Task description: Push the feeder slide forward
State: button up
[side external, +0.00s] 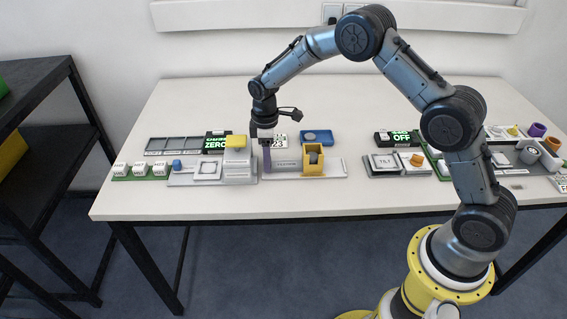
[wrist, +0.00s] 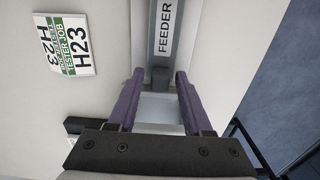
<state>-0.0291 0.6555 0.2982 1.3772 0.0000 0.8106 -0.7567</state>
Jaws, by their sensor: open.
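The feeder (side external: 287,163) is a long, low grey unit near the table's front edge in the side view. In the wrist view its grey rail (wrist: 166,62) carries a "FEEDER" label and runs up out of the picture. A small dark grey block (wrist: 160,76), which may be the slide's end, sits at the near end of this rail. My gripper (side external: 267,168) points down at the feeder's left end. In the wrist view my gripper (wrist: 155,78) is open, with one purple finger on each side of the dark block. I cannot tell whether either finger touches it.
A grey unit with a yellow top (side external: 236,142) stands close on the left. A white "H23" card (wrist: 65,45) lies beside the rail. Bare table lies in front.

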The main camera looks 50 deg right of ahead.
aim_at(289, 164)
jog(key=shift+f, duration=0.6)
jog(key=shift+r, duration=0.1)
dwell(0.5)
jog(key=shift+c, duration=0.3)
jog(key=c, duration=0.6)
jog(key=shift+s+d, duration=2.15)
jog(key=shift+d, duration=0.05)
jog(key=o, duration=0.7)
jog(key=shift+c, duration=0.2)
jog(key=shift+r, duration=3.5)
